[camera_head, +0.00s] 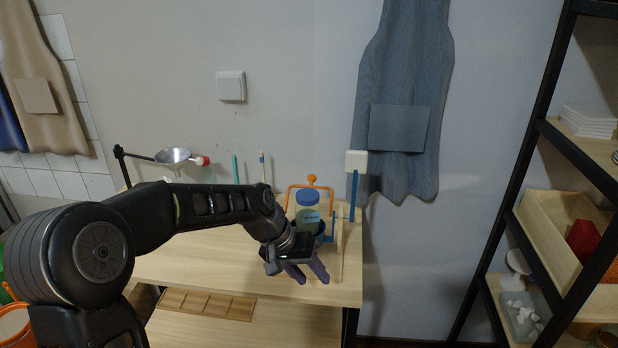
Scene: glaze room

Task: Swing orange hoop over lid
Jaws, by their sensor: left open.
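The orange hoop (331,197) stands upright around the top of a jar (307,214), with an orange knob on its top bar. The jar has a blue lid (308,197) and a pale label. The hoop's top bar shows just above the lid in the picture, seemingly behind it; the exact depth is hard to tell. The jar's lower part is hidden in a dark blue holder and by my arm. My left gripper (306,271), with purple fingers, is open and empty, in front of and below the jar. My right gripper is not in view.
A blue post with a white block (356,161) stands right of the jar. The wooden table (210,262) has bare room left of the jar. Black-framed shelves (545,150) stand at right.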

